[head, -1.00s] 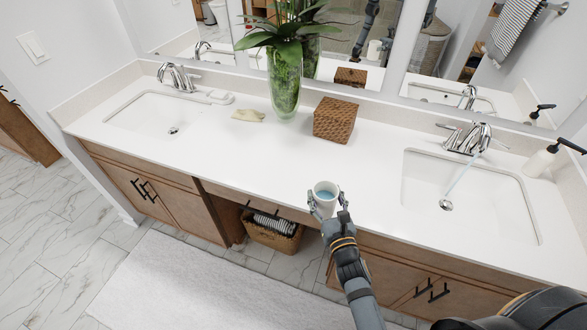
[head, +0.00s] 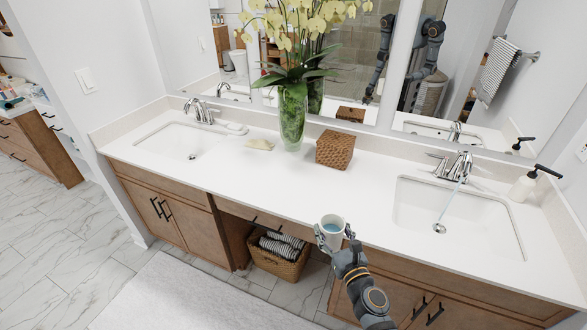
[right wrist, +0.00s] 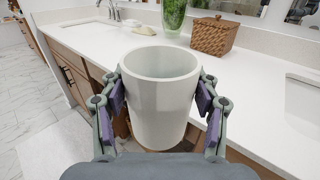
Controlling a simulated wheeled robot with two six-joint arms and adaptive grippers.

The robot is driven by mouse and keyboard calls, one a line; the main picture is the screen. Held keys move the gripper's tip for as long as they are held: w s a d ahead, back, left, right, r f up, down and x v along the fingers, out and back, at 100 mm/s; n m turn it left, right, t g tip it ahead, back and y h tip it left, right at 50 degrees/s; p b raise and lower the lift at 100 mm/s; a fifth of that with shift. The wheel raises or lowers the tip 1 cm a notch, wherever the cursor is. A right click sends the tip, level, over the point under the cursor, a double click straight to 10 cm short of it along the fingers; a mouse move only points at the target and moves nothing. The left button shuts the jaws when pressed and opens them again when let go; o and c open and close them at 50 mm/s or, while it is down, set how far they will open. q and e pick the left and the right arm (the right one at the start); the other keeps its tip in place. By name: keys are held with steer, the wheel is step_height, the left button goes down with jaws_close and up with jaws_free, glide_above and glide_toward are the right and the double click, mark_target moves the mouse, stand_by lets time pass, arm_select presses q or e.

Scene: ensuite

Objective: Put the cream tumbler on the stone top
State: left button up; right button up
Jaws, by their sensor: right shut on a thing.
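The cream tumbler (head: 331,231) is upright and held between the fingers of my right gripper (head: 334,240), at the front edge of the white stone top (head: 270,183). My left gripper is not in view.
A wicker box (head: 335,149), a glass vase with orchids (head: 292,115) and a pale soap-like item (head: 260,144) stand at the back. Sinks lie left (head: 182,141) and right (head: 455,215), the right tap running. A soap dispenser (head: 523,185) is far right. The middle front of the top is clear.

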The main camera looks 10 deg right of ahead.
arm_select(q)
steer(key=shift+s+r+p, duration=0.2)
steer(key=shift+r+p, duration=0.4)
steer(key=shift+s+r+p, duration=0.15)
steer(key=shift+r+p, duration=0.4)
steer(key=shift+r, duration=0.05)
arm_select(e)
steer(key=w+d+r+n+y, duration=0.1)
steer(key=w+d+r, duration=0.6)
steer(key=w, duration=0.2)
steer(key=shift+w+d+y, duration=0.3)
steer(key=shift+w, duration=0.05)
